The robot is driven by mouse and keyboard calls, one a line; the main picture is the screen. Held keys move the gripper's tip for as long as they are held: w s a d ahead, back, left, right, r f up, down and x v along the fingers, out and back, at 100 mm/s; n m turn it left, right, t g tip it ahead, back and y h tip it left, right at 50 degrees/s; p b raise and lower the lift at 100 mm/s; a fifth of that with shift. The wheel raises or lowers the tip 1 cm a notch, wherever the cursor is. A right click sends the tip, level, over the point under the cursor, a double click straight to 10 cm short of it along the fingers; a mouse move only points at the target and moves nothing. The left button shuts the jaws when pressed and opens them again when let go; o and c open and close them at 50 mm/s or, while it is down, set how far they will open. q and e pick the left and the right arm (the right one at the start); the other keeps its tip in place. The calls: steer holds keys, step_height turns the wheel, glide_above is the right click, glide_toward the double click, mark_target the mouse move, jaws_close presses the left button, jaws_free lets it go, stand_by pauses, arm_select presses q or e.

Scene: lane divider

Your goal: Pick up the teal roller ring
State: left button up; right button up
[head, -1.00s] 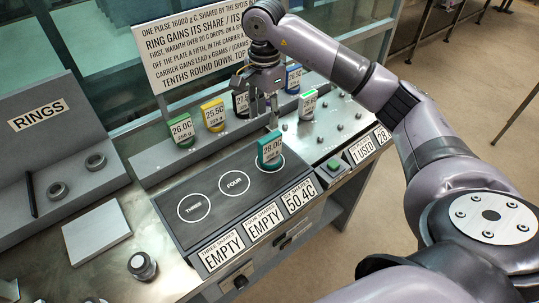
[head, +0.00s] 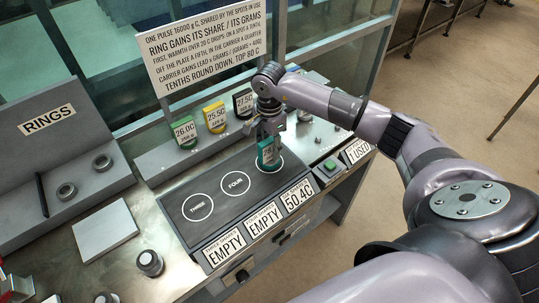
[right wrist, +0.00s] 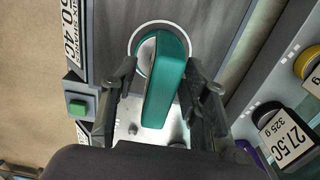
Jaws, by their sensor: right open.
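The teal roller ring (head: 267,155) stands upright on the rightmost circled spot of the dark plate (head: 213,190). A white label on it is partly hidden by my gripper. My right gripper (head: 268,128) is directly above it, pointing down. In the right wrist view, the teal ring (right wrist: 165,85) lies between the two open fingers (right wrist: 157,95), with a visible gap on at least the right side. My left gripper is not in view.
Green (head: 185,131), yellow (head: 215,117) and black (head: 243,103) labelled rings stand on the rack behind the plate. A green button (head: 330,165) is right of the plate. Spots THREE (head: 198,207) and FOUR (head: 238,187) are bare. A dark-topped cylinder (head: 150,262) stands at front left.

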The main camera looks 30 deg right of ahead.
steer(key=shift+c, duration=0.4)
jaws_close()
steer(key=shift+r, duration=0.1)
stand_by(0.5)
